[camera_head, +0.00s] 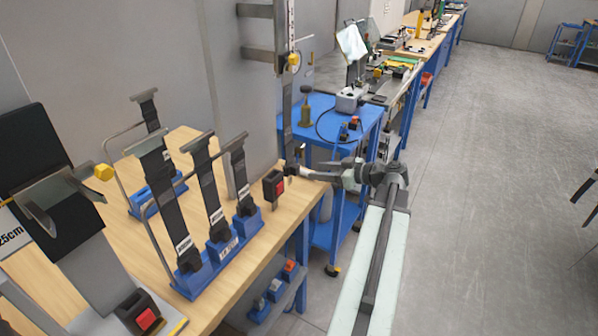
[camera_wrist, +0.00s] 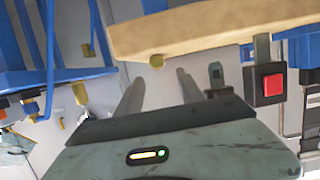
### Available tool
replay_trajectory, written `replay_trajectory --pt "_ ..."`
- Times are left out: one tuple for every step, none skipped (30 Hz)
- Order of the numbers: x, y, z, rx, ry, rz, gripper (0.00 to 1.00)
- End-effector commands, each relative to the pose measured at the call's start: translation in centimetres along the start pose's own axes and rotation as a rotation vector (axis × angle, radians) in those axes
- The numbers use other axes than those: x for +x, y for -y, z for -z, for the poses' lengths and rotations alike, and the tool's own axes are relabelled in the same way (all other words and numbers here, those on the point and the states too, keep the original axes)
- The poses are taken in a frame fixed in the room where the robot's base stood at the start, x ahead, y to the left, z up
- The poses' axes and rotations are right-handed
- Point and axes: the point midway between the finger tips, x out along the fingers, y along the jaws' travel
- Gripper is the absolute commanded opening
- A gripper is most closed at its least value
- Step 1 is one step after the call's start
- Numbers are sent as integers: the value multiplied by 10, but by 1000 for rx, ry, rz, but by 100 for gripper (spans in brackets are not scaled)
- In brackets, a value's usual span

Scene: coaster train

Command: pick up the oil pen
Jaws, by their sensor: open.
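My gripper (camera_head: 296,170) reaches left to the edge of the wooden bench in the head view. In the wrist view my gripper (camera_wrist: 157,82) shows two grey fingers apart, with nothing held between them. A small brass-coloured round end, possibly the oil pen (camera_wrist: 156,60), shows at the bench edge just beyond the fingertips, apart from them. A thin tan upright piece, perhaps the same pen (camera_head: 290,180), shows beside the fingers in the head view. It is too small to identify surely, and most of its length is hidden.
A red-button box (camera_head: 273,185) is close beside my gripper; it also shows in the wrist view (camera_wrist: 271,84). The wooden bench (camera_head: 245,262) holds black straps on blue stands (camera_head: 218,252). A blue cart (camera_head: 325,102) stands behind. Open floor (camera_head: 490,200) lies right.

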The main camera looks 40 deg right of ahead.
Motion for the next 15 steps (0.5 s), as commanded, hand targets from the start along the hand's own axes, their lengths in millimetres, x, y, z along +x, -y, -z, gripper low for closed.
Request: replay_trajectory --pt "8 0 -2 -1 0 2 45" --pt "12 0 -2 -1 0 2 45" --pt "15 0 -2 0 1 0 45" --pt "16 0 -2 0 1 0 45" --pt "16 0 -1 0 1 -1 45" --pt "16 0 -1 1 1 -1 45" --pt "18 -1 -1 1 1 -1 45" --pt "20 0 -2 1 1 -1 45" --pt "24 0 -2 1 1 0 45" --pt "29 0 -2 1 1 1 45" --pt "34 0 -3 1 1 1 45" --pt "41 0 -3 1 1 0 45" --pt "47 0 -3 1 1 1 45" --pt "53 0 -3 1 1 1 45" --pt "59 -1 -3 1 1 0 45"
